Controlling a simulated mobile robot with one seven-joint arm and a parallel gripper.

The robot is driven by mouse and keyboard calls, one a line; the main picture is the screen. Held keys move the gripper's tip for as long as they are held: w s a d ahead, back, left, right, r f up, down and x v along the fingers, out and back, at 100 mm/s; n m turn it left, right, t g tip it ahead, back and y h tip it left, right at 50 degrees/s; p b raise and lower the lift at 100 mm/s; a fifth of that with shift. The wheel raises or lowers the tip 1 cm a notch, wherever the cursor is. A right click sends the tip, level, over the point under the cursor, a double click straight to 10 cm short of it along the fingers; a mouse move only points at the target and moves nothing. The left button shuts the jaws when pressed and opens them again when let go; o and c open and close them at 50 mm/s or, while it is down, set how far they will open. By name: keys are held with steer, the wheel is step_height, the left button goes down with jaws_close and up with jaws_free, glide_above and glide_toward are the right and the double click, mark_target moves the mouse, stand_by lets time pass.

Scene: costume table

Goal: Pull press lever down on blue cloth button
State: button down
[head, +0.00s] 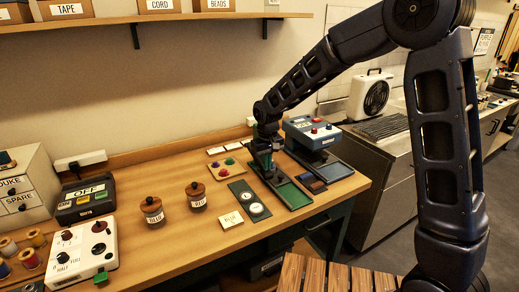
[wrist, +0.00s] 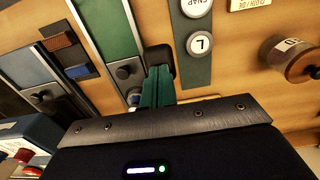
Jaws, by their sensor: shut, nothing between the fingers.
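My gripper (head: 266,152) is low over the back end of a long green base (head: 290,194). In the wrist view its green fingers (wrist: 158,82) are together and empty. Their tips are close to a dark rounded knob (wrist: 158,58), perhaps the press lever; I cannot tell whether they touch it. The green base also shows in the wrist view (wrist: 105,25), with a smaller dark knob (wrist: 125,70) at its end. Blue and brown cloth pieces lie on a dark tray right of the base in the head view; the blue piece (wrist: 76,71) shows in the wrist view.
A blue-grey machine (head: 312,128) with red knobs stands behind and to the right. A dark green plate with round white labels (head: 249,200) lies left of the gripper. Two lidded jars (head: 152,211) stand farther left. The table's front edge is near.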

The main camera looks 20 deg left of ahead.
steer(key=shift+w+a+f, duration=0.15)
steer(key=shift+w+f, duration=0.05)
steer(key=shift+f, duration=0.7)
steer(key=shift+w+a+f, duration=0.1)
steer(key=shift+a+f, duration=0.05)
steer(key=shift+f, duration=0.2)
stand_by(0.5)
step_height(320, 180, up, 14)
steer(key=shift+r, duration=0.15)
stand_by(1.2)
